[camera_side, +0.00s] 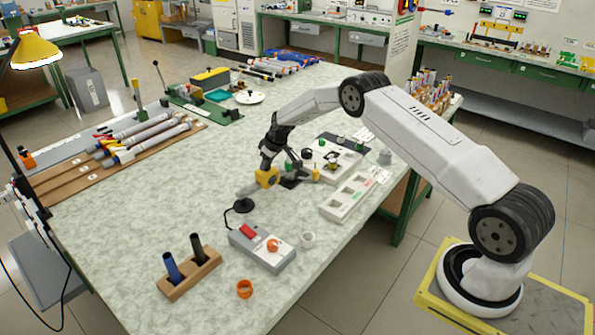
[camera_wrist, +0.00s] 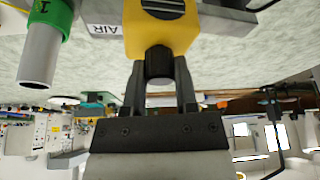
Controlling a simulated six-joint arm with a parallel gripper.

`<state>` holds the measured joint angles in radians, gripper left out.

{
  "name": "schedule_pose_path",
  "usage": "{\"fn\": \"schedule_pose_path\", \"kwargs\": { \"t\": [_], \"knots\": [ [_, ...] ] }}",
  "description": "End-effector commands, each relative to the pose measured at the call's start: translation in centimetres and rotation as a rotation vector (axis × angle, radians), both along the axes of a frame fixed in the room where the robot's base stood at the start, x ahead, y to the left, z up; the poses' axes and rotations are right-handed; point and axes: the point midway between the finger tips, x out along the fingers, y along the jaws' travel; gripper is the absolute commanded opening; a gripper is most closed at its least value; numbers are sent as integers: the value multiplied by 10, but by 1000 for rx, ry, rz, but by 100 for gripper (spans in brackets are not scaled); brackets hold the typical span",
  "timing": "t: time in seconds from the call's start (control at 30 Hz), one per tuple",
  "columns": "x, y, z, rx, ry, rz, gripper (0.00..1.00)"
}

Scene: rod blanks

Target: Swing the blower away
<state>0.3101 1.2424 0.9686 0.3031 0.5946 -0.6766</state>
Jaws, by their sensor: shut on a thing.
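The blower appears to be the yellow block with a grey bar marked AIR; its yellow body (camera_wrist: 160,38) fills the top middle of the wrist view. In the side view its yellow part (camera_side: 266,177) is low over the bench, with a grey end pointing left. My gripper (camera_wrist: 159,78) has its two dark fingers on either side of a black knob on the yellow body and is shut on it. In the side view my gripper (camera_side: 268,160) reaches down to the blower from above. The fingertips are too small there to make out clearly.
A grey tube with a green band (camera_wrist: 40,50) is near the gripper.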

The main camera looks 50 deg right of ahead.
Motion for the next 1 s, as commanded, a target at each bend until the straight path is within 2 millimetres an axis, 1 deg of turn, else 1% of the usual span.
{"fn": "schedule_pose_path", "kwargs": {
  "t": [0.33, 0.53, 1.0],
  "knots": [
    [-1, -1, 1, -2, -1, -5, 0],
    [-4, 0, 0, -1, 1, -35, 0],
    [-21, 7, 0, 0, 2, -217, 0]
  ]
}}
